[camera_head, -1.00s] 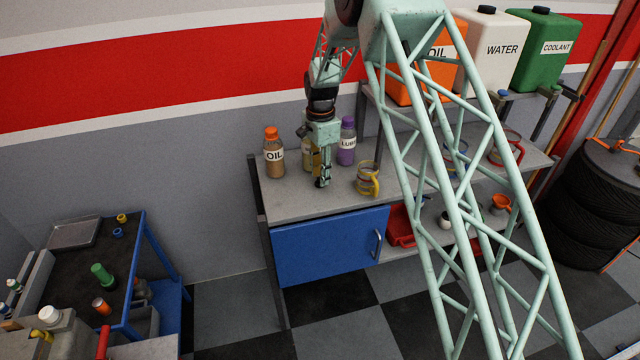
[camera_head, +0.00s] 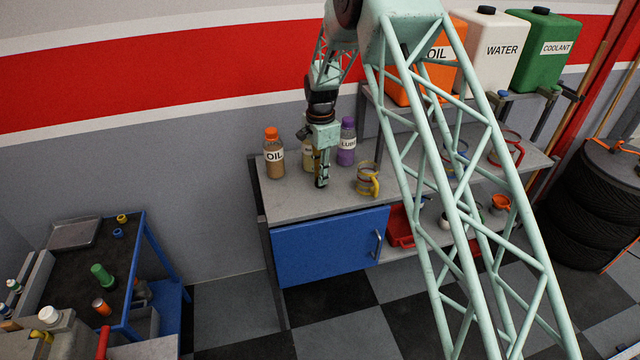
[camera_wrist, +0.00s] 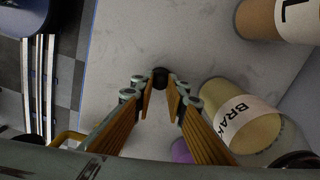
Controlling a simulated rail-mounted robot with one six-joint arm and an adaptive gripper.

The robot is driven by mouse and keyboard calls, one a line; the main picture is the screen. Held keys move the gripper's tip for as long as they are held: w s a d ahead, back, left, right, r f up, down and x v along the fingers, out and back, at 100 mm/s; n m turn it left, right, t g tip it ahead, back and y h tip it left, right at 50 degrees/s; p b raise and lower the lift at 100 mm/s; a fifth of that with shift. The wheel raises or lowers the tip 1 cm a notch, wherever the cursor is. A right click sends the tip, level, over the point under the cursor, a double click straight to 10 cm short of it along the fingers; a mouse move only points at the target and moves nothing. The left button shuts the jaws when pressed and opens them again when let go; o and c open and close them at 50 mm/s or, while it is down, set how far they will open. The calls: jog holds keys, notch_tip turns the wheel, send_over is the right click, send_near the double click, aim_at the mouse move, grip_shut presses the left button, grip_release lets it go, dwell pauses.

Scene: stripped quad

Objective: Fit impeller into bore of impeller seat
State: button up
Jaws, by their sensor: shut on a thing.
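My gripper (camera_head: 321,184) points down over the grey workbench, in front of the bottles. In the wrist view my gripper (camera_wrist: 160,95) has its orange-padded fingers drawn together at the tips around a small dark round part (camera_wrist: 160,76). I take this part to be the impeller; its shape is too small to make out, and the fingers hide some of it. In the head view I cannot separate it from the dark fingertips. I cannot pick out the impeller seat with certainty in either view.
An oil bottle (camera_head: 274,158), a brake bottle (camera_wrist: 240,115) and a purple lube bottle (camera_head: 346,145) stand close around my gripper. A yellow-handled jug (camera_head: 367,180) is to its right. A dark-topped table (camera_head: 75,258) with small coloured parts stands lower left. The bench front is clear.

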jog(key=shift+r, duration=0.1)
jog(key=shift+c, duration=0.3)
jog(key=shift+r, duration=1.65)
jog(key=s+d, duration=0.2)
jog(key=s, duration=0.5)
jog(key=s+d+r, duration=0.1)
jog(key=s+d, duration=0.1)
jog(key=s, duration=0.6)
jog(key=shift+s+d+r, duration=0.2)
jog(key=shift+r, duration=0.05)
jog(key=s+d+f+n+b, duration=0.1)
jog(key=d+f+n, duration=0.3)
jog(key=d, duration=0.6)
jog(key=s+d+f+n+b, duration=0.2)
jog(key=s+d+f+n, duration=0.1)
jog(key=d+n, duration=0.5)
jog(key=shift+s+d+f, duration=0.4)
jog(key=shift+d+f, duration=0.25)
jog(key=shift+d, duration=0.95)
